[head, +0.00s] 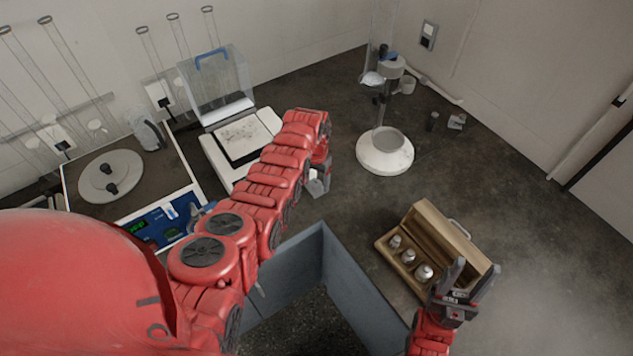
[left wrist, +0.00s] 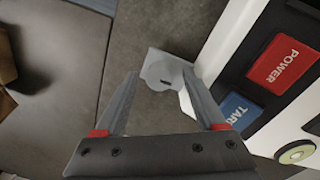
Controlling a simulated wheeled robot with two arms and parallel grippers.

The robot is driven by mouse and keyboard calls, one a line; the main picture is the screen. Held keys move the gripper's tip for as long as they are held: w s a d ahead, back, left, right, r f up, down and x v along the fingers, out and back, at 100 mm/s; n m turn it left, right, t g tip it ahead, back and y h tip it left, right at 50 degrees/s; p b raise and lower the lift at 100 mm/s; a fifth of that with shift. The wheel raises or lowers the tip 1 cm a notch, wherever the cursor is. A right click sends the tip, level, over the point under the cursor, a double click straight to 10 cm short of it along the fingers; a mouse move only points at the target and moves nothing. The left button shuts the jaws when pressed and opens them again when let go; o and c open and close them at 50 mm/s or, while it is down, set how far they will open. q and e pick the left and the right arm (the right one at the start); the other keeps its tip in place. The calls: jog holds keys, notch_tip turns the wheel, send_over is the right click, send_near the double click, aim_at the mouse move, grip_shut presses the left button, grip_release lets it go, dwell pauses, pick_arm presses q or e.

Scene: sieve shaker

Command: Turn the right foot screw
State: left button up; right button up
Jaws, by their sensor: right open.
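The balance (head: 240,135) is a white instrument on the bench with its clear lid raised. In the left wrist view its red POWER button (left wrist: 284,63) and blue TARE button (left wrist: 236,110) show at the right. The right foot screw (left wrist: 163,70) is a pale, rounded piece with a small dark mark beside the balance's corner. My left gripper (left wrist: 160,76) is open, its fingertips on either side of the screw; I cannot tell whether they touch it. In the head view my left arm partly hides this gripper (head: 319,180). My right gripper (head: 468,278) is open and empty.
A wooden box (head: 440,228) with several metal weights stands beside my right gripper. A white-based stand (head: 385,154) is behind it. A hotplate-like device (head: 125,160) is at the left. A grey-walled opening (head: 300,262) lies in front; the bench's middle is mostly clear.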

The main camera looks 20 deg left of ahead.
pick_arm(q)
grip_shut()
jog(key=shift+f+n+b, duration=0.3)
jog(key=shift+n+b, duration=0.45)
jog(key=shift+n, duration=0.05)
jog(key=shift+w+n+b, duration=0.1)
jog(key=shift+n+b, duration=0.3)
jog(key=shift+n, duration=0.1)
jog(key=shift+n+b, duration=0.3)
jog(key=shift+r+n, duration=0.25)
jog(key=shift+n, duration=0.15)
jog(key=shift+o, duration=0.2)
grip_release()
